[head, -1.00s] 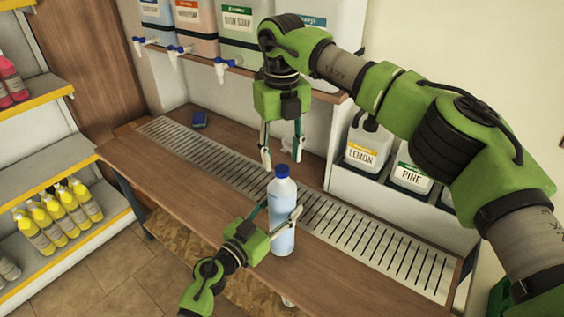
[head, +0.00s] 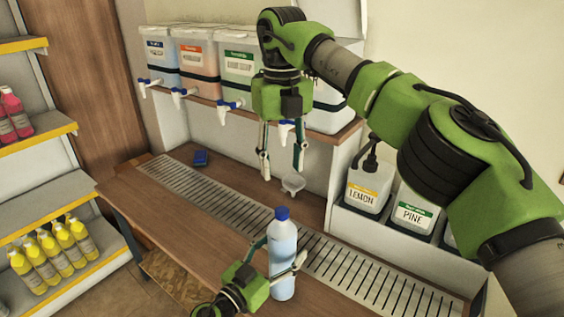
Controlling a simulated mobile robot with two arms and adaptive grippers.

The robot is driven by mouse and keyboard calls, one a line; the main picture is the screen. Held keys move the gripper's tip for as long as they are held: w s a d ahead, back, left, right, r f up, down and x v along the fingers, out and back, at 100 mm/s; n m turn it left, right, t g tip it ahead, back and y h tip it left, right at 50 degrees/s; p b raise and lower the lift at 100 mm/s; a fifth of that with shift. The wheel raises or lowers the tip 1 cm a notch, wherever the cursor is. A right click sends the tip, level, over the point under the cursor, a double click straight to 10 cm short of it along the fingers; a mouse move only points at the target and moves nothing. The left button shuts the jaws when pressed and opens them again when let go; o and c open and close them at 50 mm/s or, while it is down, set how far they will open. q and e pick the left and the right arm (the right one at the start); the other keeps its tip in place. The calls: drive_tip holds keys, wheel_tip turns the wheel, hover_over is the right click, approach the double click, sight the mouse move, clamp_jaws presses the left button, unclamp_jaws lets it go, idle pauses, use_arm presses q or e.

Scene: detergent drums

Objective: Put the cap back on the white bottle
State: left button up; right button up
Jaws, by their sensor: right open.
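The white bottle (head: 283,262), pale blue-white, stands upright at the front of the wooden bench. The blue cap (head: 282,213) sits on its neck and looks level. My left gripper (head: 282,254) comes from the lower left with its fingers on either side of the bottle's body, shut on it. The bottle hides part of these fingers. My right gripper (head: 282,171) hangs above and behind the bottle, pointing down. Its fingers are apart with nothing between them, clear of the cap.
A slatted drain grate (head: 220,207) runs along the bench. Drums with taps (head: 240,62) line the shelf above. The lemon jug (head: 367,190) and pine jug (head: 411,216) stand right.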

use_arm(q)
drive_tip(key=v, duration=1.2)
idle(0.3)
